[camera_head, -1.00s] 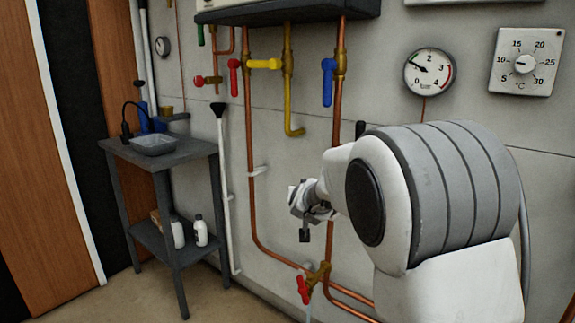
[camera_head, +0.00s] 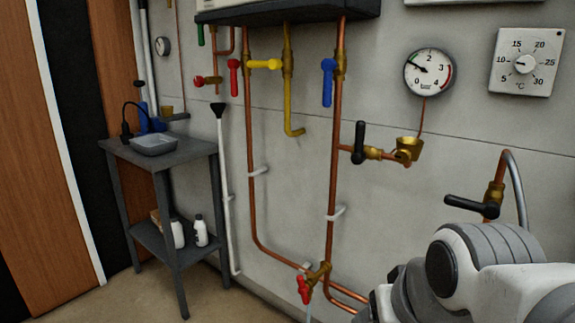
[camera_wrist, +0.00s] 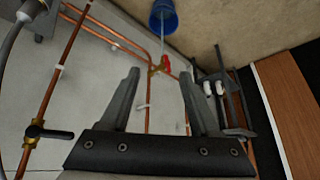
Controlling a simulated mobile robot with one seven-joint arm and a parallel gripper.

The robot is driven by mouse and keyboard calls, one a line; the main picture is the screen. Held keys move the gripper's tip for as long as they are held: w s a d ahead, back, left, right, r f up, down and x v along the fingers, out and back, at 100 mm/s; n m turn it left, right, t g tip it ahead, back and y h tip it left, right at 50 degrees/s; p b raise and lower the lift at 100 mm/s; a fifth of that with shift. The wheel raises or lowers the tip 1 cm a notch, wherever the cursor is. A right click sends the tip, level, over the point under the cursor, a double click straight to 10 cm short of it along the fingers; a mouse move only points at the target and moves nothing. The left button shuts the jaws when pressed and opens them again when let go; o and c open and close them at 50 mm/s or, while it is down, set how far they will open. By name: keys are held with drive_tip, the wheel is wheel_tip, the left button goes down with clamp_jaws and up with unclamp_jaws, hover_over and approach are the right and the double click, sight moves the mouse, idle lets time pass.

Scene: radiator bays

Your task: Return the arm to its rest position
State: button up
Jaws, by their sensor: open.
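My gripper (camera_wrist: 158,100) shows in the wrist view with its two grey fingers spread apart and nothing between them. Beyond the fingers are the wall, copper pipes and the red-handled drain valve (camera_wrist: 165,64). In the head view my arm is folded low at the bottom right corner, in front of the wall. The gripper's fingers cannot be made out in the head view.
A black-handled valve (camera_head: 360,142) and brass tundish (camera_head: 408,148) stick out from the wall. Another black lever (camera_head: 472,207) is close above my arm. The red drain valve (camera_head: 304,289) sits low. A grey side table (camera_head: 190,150) stands left. A blue bucket (camera_wrist: 164,16) is on the floor.

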drive_tip(key=s+r+p, duration=0.1)
drive_tip(key=r+p, duration=1.2)
drive_tip(key=p, duration=0.1)
drive_tip(key=s+d+r+p, duration=0.1)
drive_tip(key=s+r+p, duration=0.1)
drive_tip(key=r+p, duration=1.2)
drive_tip(key=shift+s+r+g+h+p, duration=0.15)
drive_tip(key=shift+s+g+h+p, duration=0.1)
drive_tip(key=shift+g+h+p, duration=0.05)
idle(4.9)
